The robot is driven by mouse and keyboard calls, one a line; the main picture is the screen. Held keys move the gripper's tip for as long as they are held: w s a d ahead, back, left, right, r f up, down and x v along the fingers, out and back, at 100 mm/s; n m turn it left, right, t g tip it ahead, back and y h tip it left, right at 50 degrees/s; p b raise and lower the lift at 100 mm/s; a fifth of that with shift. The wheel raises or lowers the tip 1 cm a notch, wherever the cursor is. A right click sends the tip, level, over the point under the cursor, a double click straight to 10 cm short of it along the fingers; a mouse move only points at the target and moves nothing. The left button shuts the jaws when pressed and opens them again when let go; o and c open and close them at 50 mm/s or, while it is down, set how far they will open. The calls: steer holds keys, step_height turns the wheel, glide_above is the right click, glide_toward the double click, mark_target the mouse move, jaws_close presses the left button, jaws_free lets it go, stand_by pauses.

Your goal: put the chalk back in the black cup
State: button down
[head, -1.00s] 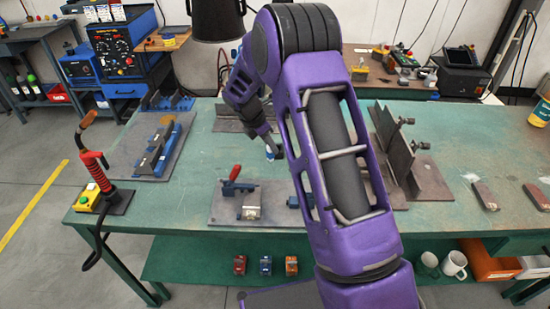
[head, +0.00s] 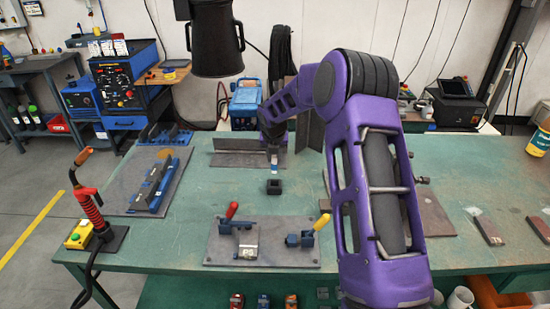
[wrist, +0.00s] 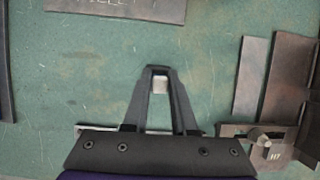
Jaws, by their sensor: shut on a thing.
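My gripper (head: 274,168) is at the far middle of the green bench in the head view. It points down and is shut on a small pale piece, the chalk (wrist: 160,85), which shows between the fingertips in the wrist view. The black cup (head: 274,187), small and square with an open top, stands on the bench in the head view. The gripper tip appears just above or behind it; the exact gap is hard to tell. In the wrist view a dark edge shows at the fingertips, and I cannot tell whether it is the cup.
A plate (head: 221,254) with red- and yellow-handled clamps lies in front of the cup. Upright steel plates (head: 236,146) stand behind it. A fixture board (head: 122,196) lies left and a torch stand (head: 97,238) at the left corner. A dark hood (head: 215,38) hangs above.

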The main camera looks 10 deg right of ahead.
mark_target(274, 170)
steer(key=shift+f+b, duration=1.6)
steer(key=shift+f, duration=1.5)
steer(key=shift+f, duration=0.55)
steer(key=c, duration=0.6)
jaws_free()
steer(key=shift+c, duration=0.2)
steer(key=p+v, duration=0.1)
steer(key=v, duration=1.6)
steer(key=shift+s+p, duration=0.25)
steer(key=shift+p, duration=0.1)
steer(key=shift+r, duration=0.1)
